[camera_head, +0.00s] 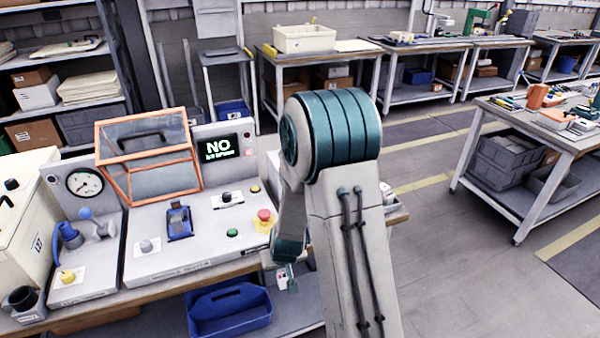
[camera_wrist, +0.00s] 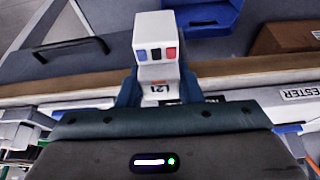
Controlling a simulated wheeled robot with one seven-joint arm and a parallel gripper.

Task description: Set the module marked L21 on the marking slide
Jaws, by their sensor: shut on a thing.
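My gripper (camera_wrist: 158,88) is shut on a small white module (camera_wrist: 160,28) in the wrist view. In the head view my gripper (camera_head: 289,279) hangs low at the bench's front edge, mostly behind my arm, and the module there is small and partly hidden. I cannot tell which part is the marking slide; a blue fixture (camera_head: 180,222) sits on the grey panel below an orange-framed guard (camera_head: 150,155), which is raised.
A screen (camera_head: 219,147) reads NO. A red emergency button (camera_head: 264,220), green button (camera_head: 232,233) and gauge (camera_head: 84,183) are on the bench machines. A blue tote (camera_head: 229,309) is on the shelf below. A cluttered table (camera_head: 545,130) stands at right, with open floor between.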

